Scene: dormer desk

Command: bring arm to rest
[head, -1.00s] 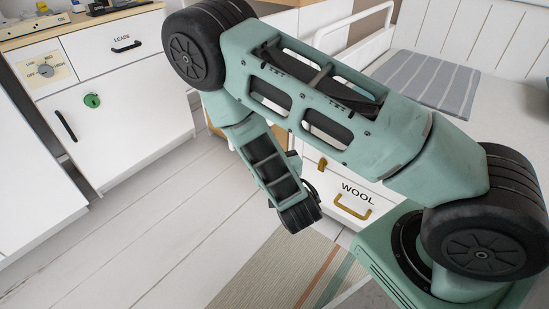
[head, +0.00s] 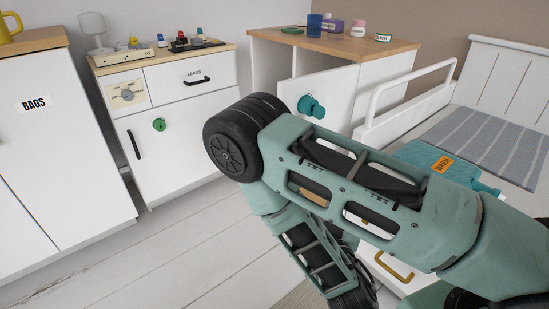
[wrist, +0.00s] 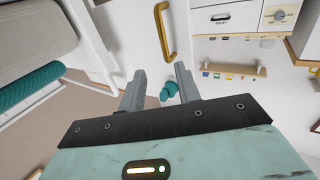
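My arm reaches from the lower right of the head view to a black elbow joint near the middle. From there its forearm folds back down and runs off the bottom edge, so my gripper is not visible in that view. In the wrist view my gripper (wrist: 160,88) shows two grey fingers standing apart, with nothing held between them. A teal knob (wrist: 168,91) shows in the gap, apparently beyond the fingers. That knob appears to be the teal one (head: 311,106) on the white cabinet in the head view.
A white cabinet with a LEADS drawer (head: 194,76) stands at the back, and a BAGS cabinet (head: 50,150) at left. A bed with a railing, striped blanket (head: 485,145) and teal WARM item (head: 480,184) is at right. Pale floor (head: 170,245) lies open at lower left.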

